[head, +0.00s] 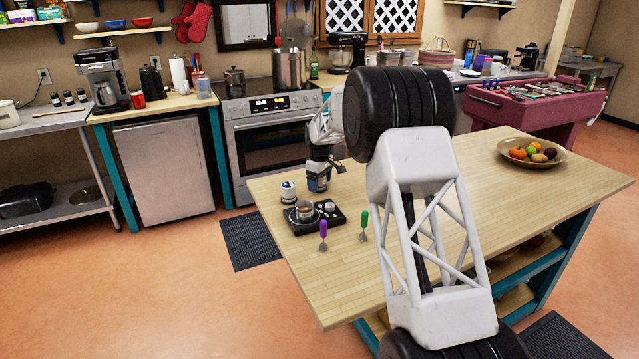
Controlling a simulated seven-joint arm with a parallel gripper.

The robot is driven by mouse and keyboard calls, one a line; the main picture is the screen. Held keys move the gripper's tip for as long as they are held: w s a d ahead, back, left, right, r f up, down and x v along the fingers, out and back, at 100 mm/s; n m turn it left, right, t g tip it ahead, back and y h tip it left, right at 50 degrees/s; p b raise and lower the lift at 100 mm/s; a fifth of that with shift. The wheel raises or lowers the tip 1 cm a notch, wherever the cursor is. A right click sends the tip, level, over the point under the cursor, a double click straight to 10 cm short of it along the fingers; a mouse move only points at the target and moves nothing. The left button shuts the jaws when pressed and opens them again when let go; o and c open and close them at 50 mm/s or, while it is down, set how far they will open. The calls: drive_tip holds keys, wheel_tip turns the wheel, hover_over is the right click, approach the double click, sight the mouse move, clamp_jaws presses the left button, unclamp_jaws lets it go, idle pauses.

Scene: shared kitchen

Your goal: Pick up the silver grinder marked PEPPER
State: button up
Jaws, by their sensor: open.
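My gripper (323,168) is small in the head view, over the left back part of the wooden island top (420,215). Its jaws are open, but their fingertips are hard to make out. A small blue-and-dark shape (317,184) shows right below it; I cannot tell whether it is a separate container or whether it touches the gripper. A short white-and-dark container (288,190) stands upright just left of the gripper. No PEPPER marking is readable at this size, so I cannot tell which thing is the silver grinder.
In front of the gripper lies a black tray (296,228) with a metal cup (304,211) and small items. A purple-handled tool (323,230) and green-handled tool (364,220) are nearby. A fruit bowl (511,158) stands at the right; the island's middle looks clear.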

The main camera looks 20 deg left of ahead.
drive_tip(key=c, duration=1.3)
drive_tip(key=shift+r, duration=0.15)
wheel_tip(320, 180, up, 10)
drive_tip(key=shift+f, duration=0.1)
drive_tip(key=shift+s, duration=0.1)
idle(0.4)
